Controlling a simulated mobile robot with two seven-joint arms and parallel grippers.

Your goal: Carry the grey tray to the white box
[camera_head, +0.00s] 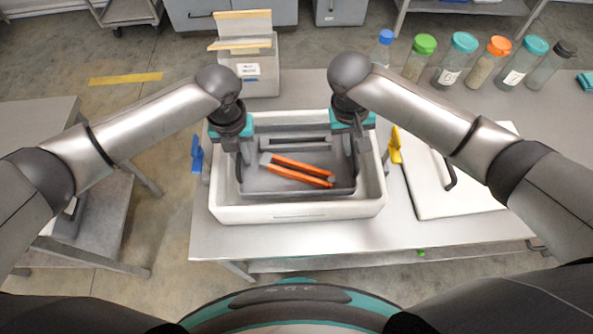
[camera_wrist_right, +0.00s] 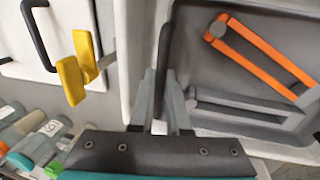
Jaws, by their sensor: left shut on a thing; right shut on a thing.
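The grey tray (camera_head: 262,187) is inside the white box (camera_head: 300,211), within its walls. I cannot tell whether its underside touches the box floor. Orange tongs (camera_head: 297,163) lie in the tray, with a grey bar-shaped piece (camera_head: 295,143) behind them. My left gripper (camera_head: 243,150) is shut on the tray's left edge. My right gripper (camera_head: 349,145) is shut on the tray's right edge. In the right wrist view my right gripper's fingers (camera_wrist_right: 161,80) straddle the wall of the tray (camera_wrist_right: 200,65), beside the white wall of the box (camera_wrist_right: 135,45).
A blue clamp (camera_head: 196,154) and a yellow clamp (camera_head: 395,146) stand at the box's sides. A white lid with a black handle (camera_head: 435,195) lies at right. Several capped bottles (camera_head: 455,62) line the table's back right. A smaller bin (camera_head: 258,80) stands behind the box.

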